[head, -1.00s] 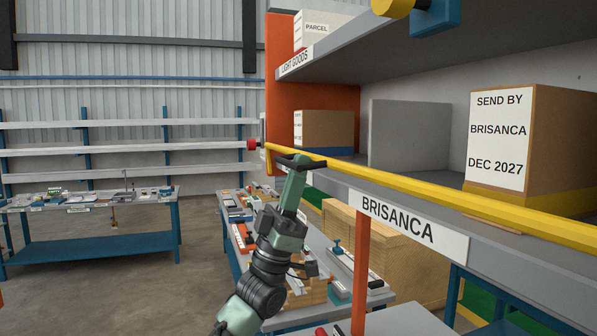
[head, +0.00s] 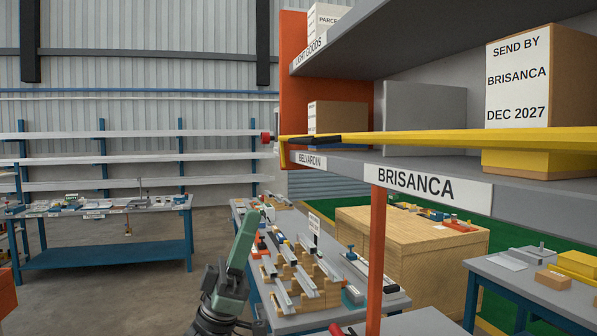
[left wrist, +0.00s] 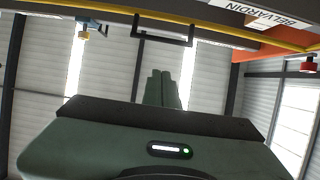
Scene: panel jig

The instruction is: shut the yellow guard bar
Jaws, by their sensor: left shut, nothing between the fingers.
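The yellow guard bar (head: 420,139) runs nearly level across the front of the shelf bay in the head view. Its black handle (head: 315,140) is near its left end, beside the orange upright. My left gripper (head: 258,213) is below and left of the handle, pointing up, apart from the bar. In the left wrist view the bar (left wrist: 225,36) crosses the top, with its handle (left wrist: 162,42) beyond my shut, empty fingertips (left wrist: 162,73). My right gripper is out of view.
A red knob (head: 266,137) sits by the bar's left end. The grey shelf (head: 520,190) holds cartons, including one large labelled box (head: 517,75). Below are a bench with wooden fixtures (head: 300,285), a wooden crate (head: 400,245) and an orange post (head: 376,260).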

